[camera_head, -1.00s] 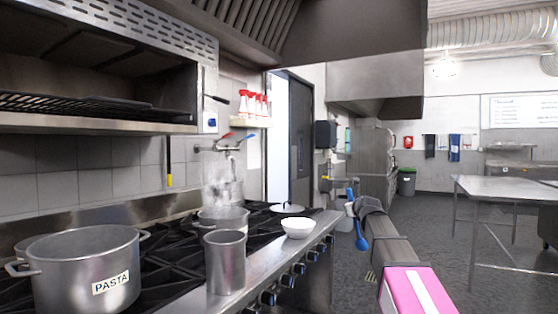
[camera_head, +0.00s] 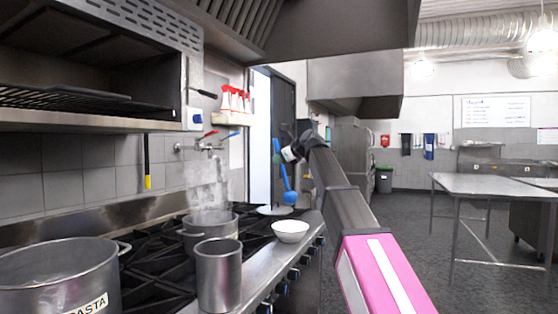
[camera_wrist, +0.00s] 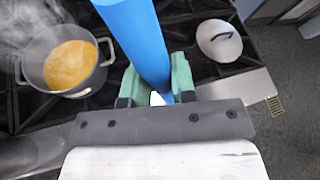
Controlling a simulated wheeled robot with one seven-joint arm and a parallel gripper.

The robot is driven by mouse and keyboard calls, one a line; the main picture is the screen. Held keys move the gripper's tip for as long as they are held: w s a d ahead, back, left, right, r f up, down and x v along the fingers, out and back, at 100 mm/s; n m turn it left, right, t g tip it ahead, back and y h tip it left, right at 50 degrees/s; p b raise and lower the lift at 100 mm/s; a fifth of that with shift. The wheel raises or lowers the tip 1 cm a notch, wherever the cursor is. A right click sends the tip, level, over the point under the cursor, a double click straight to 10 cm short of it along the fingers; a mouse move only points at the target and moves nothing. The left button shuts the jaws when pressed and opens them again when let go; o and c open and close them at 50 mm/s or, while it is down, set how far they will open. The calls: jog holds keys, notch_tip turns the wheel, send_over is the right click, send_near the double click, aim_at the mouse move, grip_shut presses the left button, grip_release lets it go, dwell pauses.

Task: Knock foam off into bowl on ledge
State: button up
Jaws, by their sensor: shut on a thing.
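My gripper (camera_head: 280,157) is shut on a blue ladle (camera_head: 285,180), whose round end hangs low. In the wrist view the green fingers of my gripper (camera_wrist: 154,84) close around the thick blue handle (camera_wrist: 138,38). In the head view the ladle's end appears above a white bowl (camera_head: 290,232), apart from it. The bowl stands on the steel ledge (camera_head: 262,262) at the stove's front edge. A steaming pot (camera_head: 209,226) stands behind it to the left; the wrist view shows yellow-orange liquid in this pot (camera_wrist: 72,68). I cannot make out any foam on the ladle.
A tall steel cylinder (camera_head: 218,275) stands on the ledge left of the bowl. A large pasta pot (camera_head: 60,275) is at front left. A white lid (camera_wrist: 219,41) lies on the stove. A hood (camera_head: 355,80) hangs above.

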notch_tip(320, 180, down, 9)
jog(key=shift+r, duration=0.15)
dwell(0.8)
jog(key=shift+r, duration=0.1)
dwell(0.9)
jog(key=shift+r, duration=3.35)
